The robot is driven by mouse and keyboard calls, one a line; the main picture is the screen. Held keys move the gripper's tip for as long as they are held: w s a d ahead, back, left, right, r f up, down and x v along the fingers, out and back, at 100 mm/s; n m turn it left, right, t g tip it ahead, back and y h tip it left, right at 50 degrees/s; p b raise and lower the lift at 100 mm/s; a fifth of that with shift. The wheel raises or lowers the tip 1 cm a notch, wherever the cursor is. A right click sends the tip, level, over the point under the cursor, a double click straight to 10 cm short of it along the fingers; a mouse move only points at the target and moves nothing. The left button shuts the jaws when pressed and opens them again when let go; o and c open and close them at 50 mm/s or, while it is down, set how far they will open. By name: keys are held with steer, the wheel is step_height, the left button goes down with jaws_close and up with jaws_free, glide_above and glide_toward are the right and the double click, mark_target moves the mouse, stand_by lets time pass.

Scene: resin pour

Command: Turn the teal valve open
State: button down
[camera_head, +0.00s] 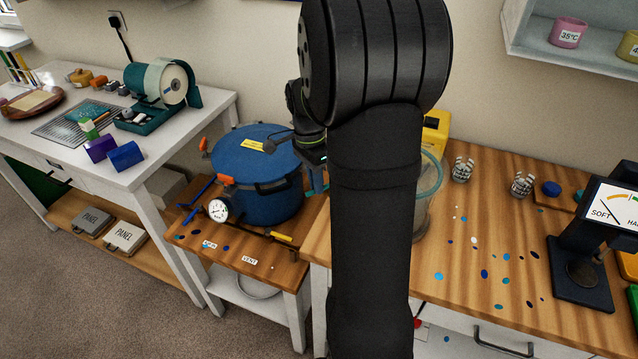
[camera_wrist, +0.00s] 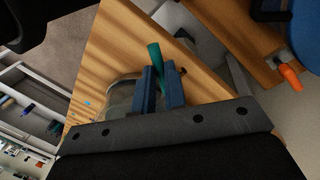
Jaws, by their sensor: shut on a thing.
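A teal valve handle (camera_wrist: 155,56) shows in the wrist view as a short teal bar. My gripper (camera_wrist: 159,73) has its two blue fingers on either side of it, closed on it. The handle's far end sticks out past the fingertips.
A blue pressure pot (camera_head: 258,195) with orange clamps and a gauge (camera_head: 218,209) stands left of my gripper. A clear container (camera_head: 423,205) with a teal rim is partly behind my arm. The wooden bench (camera_head: 470,285) at right has paint spots and free room.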

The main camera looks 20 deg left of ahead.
steer(key=shift+w+a+m+g+y, duration=0.25)
steer(key=shift+w+m, duration=0.45)
steer(key=shift+m, duration=1.05)
steer(key=shift+w+a+m+y, duration=0.3)
steer(key=shift+w+m, duration=0.35)
steer(key=shift+m, duration=1.05)
steer(key=shift+w+a+m+g+y, duration=0.3)
steer(key=shift+w+m, duration=0.4)
steer(key=shift+m, duration=1.05)
steer(key=shift+d, duration=0.1)
steer(key=c, duration=1.5)
jaws_free()
steer(key=v, duration=1.7)
steer(key=shift+s+d+r, duration=0.1)
steer(key=shift+s+r, duration=0.05)
steer(key=shift+r, duration=0.1)
